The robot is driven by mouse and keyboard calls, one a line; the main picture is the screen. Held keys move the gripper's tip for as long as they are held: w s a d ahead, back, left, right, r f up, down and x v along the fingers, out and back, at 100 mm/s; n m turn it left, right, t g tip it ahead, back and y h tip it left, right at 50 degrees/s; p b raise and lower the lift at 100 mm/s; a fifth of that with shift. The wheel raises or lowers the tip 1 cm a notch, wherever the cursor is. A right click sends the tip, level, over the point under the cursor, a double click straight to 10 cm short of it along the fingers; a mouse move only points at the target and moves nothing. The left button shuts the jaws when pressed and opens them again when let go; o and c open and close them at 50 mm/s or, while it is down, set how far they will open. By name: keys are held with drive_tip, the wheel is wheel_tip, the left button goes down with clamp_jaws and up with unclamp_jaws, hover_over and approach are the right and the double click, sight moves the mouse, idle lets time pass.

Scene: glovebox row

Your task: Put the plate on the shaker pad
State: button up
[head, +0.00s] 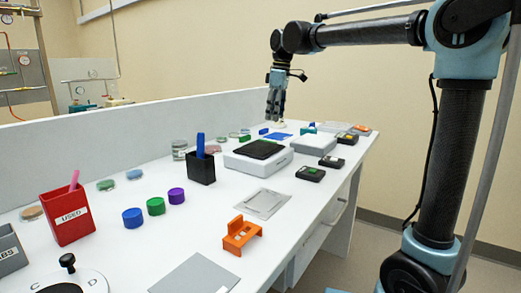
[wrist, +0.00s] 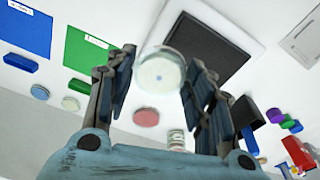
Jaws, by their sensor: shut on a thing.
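The plate (wrist: 158,76) is a clear round dish with a pale filling and a small blue dot, seen in the wrist view. My gripper (wrist: 160,68) is shut on it, with a finger at each side. In the head view my gripper (head: 274,116) points down over the far part of the bench, and the plate is too small there to make out clearly. The shaker pad (head: 258,149) is a black square on a white device, nearer than the gripper.
A black pen holder (head: 201,168) with a blue item stands left of the shaker. Another white device (head: 314,145) and dark small boxes (head: 310,174) are to its right. Blue (wrist: 28,30) and green (wrist: 85,50) sheets lie left in the wrist view. Bare bench shows near the coloured caps.

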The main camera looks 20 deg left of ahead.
drive_tip(key=r+n, duration=0.2)
hover_over(260, 147)
drive_tip(key=shift+d+f, duration=0.15)
drive_tip(key=shift+f, duration=5.05)
drive_tip(key=o, duration=1)
drive_tip(key=shift+f, duration=0.1)
drive_tip(key=shift+o, duration=0.2)
wheel_tip(260, 147, up, 12)
drive_tip(key=d, duration=0.1)
drive_tip(key=shift+w+d, duration=0.15)
drive_tip(key=shift+d, duration=0.05)
